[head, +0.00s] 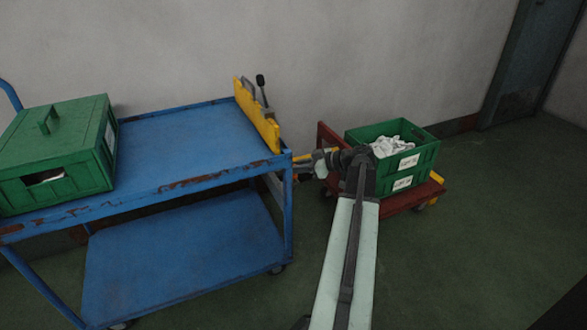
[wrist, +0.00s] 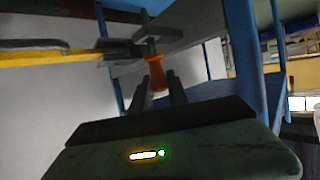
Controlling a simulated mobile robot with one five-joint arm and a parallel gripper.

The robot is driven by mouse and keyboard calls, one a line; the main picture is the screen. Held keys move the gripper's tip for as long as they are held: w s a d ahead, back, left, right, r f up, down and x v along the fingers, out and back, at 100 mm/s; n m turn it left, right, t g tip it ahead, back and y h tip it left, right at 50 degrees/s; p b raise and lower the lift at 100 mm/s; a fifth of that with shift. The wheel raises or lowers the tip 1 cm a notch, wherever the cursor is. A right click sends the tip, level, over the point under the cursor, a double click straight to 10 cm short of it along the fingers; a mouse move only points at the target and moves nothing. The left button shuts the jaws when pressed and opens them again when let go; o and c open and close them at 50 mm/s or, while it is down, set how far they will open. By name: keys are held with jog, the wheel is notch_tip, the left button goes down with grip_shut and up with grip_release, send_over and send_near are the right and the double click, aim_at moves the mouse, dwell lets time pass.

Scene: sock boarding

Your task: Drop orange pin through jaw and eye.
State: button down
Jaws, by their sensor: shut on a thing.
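My gripper (wrist: 159,84) is shut on the orange pin (wrist: 157,73) in the wrist view, with one dark finger on each side of its orange grip. The far end of the pin meets grey metal parts (wrist: 122,46), which look like the jaw and eye. I cannot tell whether the pin passes through them. A yellow bar (wrist: 35,58) runs in from the left to these parts. In the head view my gripper (head: 310,161) is at the blue cart's right corner, beside the red dolly; the pin cannot be made out there.
The blue cart (head: 190,140) carries a lidded green box (head: 75,150) and a yellow plate (head: 258,118) with a black-knobbed lever. The red dolly (head: 405,199) carries stacked green crates (head: 425,160) with white cloth. Floor is clear at the right.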

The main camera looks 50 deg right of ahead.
notch_tip(320, 180, up, 26)
jog(key=p, duration=2.5)
jog(key=shift+f, duration=0.1)
